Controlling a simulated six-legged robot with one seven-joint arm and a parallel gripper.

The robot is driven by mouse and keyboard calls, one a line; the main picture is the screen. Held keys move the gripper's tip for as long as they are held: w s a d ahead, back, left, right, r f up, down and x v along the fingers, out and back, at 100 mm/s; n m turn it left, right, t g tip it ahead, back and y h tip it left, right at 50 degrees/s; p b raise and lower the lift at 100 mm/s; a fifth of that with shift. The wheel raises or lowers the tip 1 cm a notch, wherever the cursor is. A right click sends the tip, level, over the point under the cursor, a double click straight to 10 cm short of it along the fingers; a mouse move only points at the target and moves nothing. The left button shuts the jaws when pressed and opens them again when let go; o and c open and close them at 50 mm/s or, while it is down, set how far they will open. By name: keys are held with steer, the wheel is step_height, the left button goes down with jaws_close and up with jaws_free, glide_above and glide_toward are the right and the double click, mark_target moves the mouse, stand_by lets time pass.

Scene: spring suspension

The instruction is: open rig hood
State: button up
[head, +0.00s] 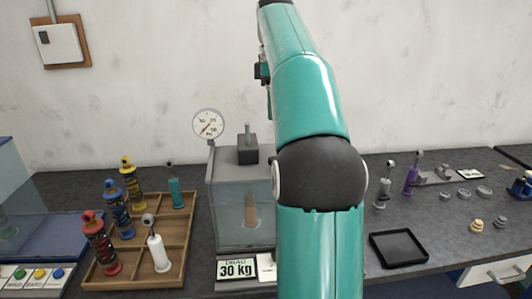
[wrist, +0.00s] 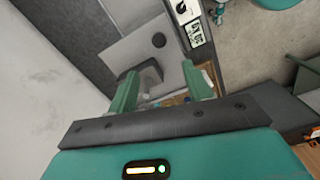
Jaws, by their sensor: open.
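The rig (head: 226,170) is a grey box with a clear front, standing mid-counter behind my arm. A spring-like piece (head: 251,210) shows inside it. A dark block (head: 248,155) with a thin upright rod sits on its top. The hood looks closed, though my arm hides the rig's right side. In the wrist view my gripper (wrist: 159,72) is open, its two green fingers apart, over the rig's pale top (wrist: 130,45). A dark grey block shows between and beyond the fingers; I cannot tell whether they touch it. The head view does not show my fingers.
A dial gauge (head: 208,124) stands at the rig's back left. A 30 kg sign (head: 237,269) is in front. A wooden tray (head: 92,279) with several shock absorbers lies left. A black tray (head: 398,248) and loose parts lie right. The wall is close behind.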

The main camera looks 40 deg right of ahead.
step_height(320, 180, down, 14)
stand_by(0.6)
steer(key=shift+w, duration=0.1)
steer(key=shift+d, duration=0.1)
jaws_close()
